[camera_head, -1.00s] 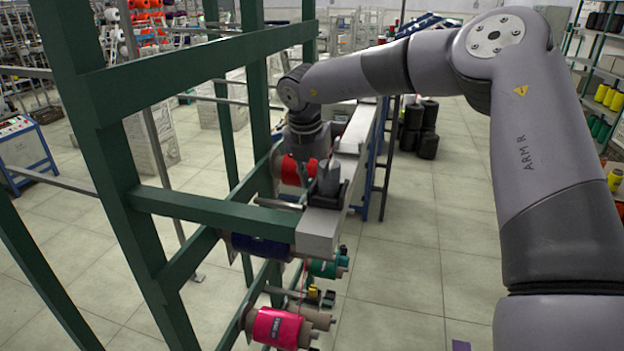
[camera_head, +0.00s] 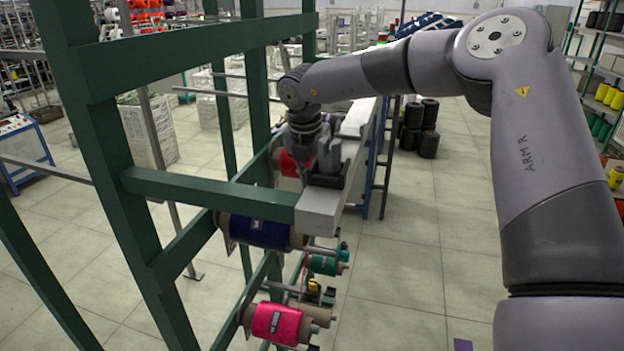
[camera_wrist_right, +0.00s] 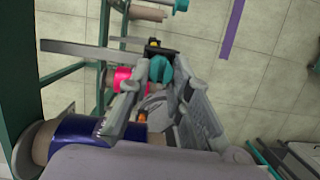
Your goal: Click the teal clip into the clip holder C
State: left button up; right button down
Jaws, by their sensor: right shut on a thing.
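My right gripper (camera_head: 326,160) is at the end of the beam of the green frame, and its fingertips are hidden from the head view. In the right wrist view, its two grey fingers (camera_wrist_right: 158,88) are close around a small teal piece (camera_wrist_right: 160,69), which looks like the teal clip. The clip cannot be made out in the head view. A small black-and-yellow part (camera_wrist_right: 160,47) lies just beyond the fingertips; I cannot tell whether it is clip holder C. It also shows low on the frame in the head view (camera_head: 315,287). My left gripper is not in view.
The green frame (camera_head: 215,190) stands left of my right arm. It carries a navy bobbin (camera_head: 262,232), a green bobbin (camera_head: 322,265) and a pink bobbin (camera_head: 277,322). A navy bobbin (camera_wrist_right: 75,140) is close at lower left in the wrist view.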

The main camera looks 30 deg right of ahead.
jog(key=c, duration=1.4)
grip_release()
jog(key=shift+r, duration=0.1)
